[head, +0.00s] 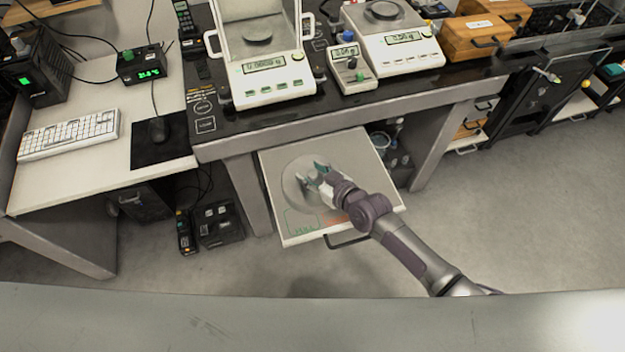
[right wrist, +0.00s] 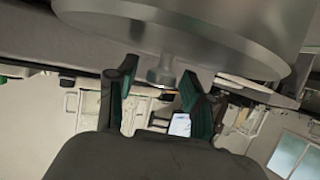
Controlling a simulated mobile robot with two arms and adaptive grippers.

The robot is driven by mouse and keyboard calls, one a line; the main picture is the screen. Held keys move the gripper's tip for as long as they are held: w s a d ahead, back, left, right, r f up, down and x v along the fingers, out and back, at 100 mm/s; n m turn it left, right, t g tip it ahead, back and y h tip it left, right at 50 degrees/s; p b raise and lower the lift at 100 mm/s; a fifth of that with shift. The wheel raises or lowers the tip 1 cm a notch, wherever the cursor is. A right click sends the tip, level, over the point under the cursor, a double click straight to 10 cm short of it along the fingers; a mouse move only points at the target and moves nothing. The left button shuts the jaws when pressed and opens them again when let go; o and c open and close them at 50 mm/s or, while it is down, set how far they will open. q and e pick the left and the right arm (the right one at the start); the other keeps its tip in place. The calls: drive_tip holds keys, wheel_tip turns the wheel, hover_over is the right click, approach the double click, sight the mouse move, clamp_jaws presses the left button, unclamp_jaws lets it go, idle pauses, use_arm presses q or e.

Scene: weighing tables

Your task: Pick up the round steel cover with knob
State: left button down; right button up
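The round steel cover (head: 298,192) lies on a pale pull-out board (head: 272,165) under the weighing bench. My right gripper (head: 321,171) is over the cover, its teal fingertips spread. In the right wrist view the cover (right wrist: 190,35) fills the top as a large grey disc, and its knob (right wrist: 160,72) points toward my fingers. My right gripper (right wrist: 160,85) is open there, with the knob's end between the two fingertips and gaps seen on both sides. Part of the cover is hidden by the gripper in the head view. My left gripper is not in view.
The bench above holds a large balance (head: 268,82), a small device (head: 350,68) and a second balance (head: 400,50). The board has a dark front handle (head: 348,240). A keyboard (head: 68,135) lies on the left desk. The floor at right is clear.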

clamp_jaws()
